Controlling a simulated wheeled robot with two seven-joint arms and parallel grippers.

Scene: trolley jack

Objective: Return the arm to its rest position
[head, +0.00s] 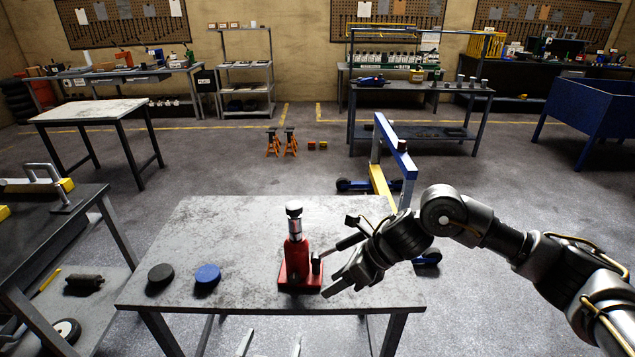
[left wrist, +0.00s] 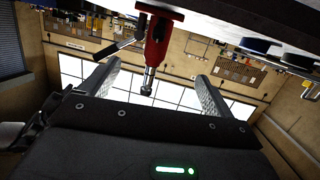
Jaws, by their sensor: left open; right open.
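The red bottle jack (head: 296,258) stands upright on the grey table (head: 235,235); it shows upside down in the left wrist view (left wrist: 155,45). Its dark pump lever (head: 340,245) points right; it also shows in the left wrist view (left wrist: 118,48). My right gripper (head: 341,258) is open just right of the jack. The lever seems to lie between its fingers; contact cannot be told. My left gripper (head: 270,345) is open and empty, low at the table's front edge, only its fingertips showing there. Its spread fingers fill the left wrist view (left wrist: 155,90).
A blue puck (head: 207,274) and a black puck (head: 160,273) lie on the table left of the jack. A dark trolley bench (head: 60,220) stands at the left. A blue and yellow hoist (head: 390,150) stands behind the table. The table's back left is clear.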

